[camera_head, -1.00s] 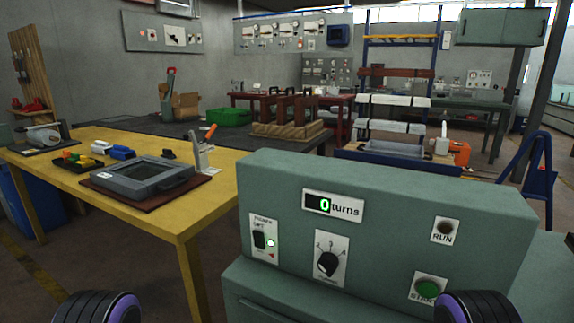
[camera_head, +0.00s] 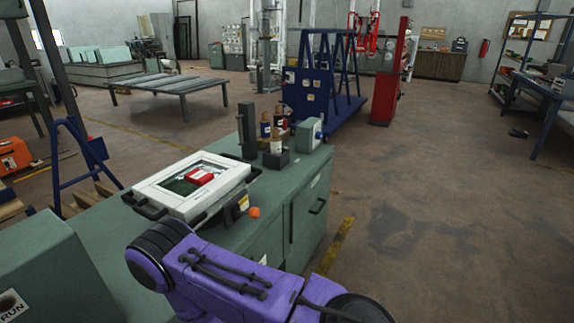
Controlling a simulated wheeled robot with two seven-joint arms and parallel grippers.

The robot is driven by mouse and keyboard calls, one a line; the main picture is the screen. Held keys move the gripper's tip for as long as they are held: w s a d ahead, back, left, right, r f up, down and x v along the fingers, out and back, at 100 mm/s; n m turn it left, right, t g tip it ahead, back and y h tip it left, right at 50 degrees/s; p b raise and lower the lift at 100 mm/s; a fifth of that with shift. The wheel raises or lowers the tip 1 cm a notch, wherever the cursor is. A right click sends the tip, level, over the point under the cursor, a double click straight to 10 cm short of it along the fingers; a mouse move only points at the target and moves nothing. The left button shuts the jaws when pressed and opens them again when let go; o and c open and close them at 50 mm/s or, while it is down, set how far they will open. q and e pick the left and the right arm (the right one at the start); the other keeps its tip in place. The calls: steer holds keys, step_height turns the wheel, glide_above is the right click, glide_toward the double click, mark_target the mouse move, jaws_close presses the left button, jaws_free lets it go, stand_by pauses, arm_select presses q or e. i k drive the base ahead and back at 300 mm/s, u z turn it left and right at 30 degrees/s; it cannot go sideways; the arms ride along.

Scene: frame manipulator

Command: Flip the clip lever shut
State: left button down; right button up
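A white frame (camera_head: 160,200) with black handles lies on the green cabinet top. A red piece (camera_head: 200,177) and a dark green area show inside its opening. At its near right corner is a grey bracket with a yellow label (camera_head: 243,202). A small orange tip (camera_head: 254,212) sticks out beside it; it may be the end of the clip lever. The rest of the lever is too small to make out, so I cannot tell its position. My purple arm crosses the front of the picture, below the frame. Neither gripper shows.
Behind the frame stand a dark upright post (camera_head: 247,130), several small bottles and a grey-green box (camera_head: 308,134) on the cabinet. The machine with the RUN button (camera_head: 12,305) is at the lower left. Open floor lies to the right.

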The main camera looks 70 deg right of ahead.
mark_target(253, 213)
steer(key=z, duration=1.9)
steer(key=k, duration=0.7)
steer(key=z, duration=0.65)
steer(key=i, duration=1.25)
steer(key=u, duration=0.05)
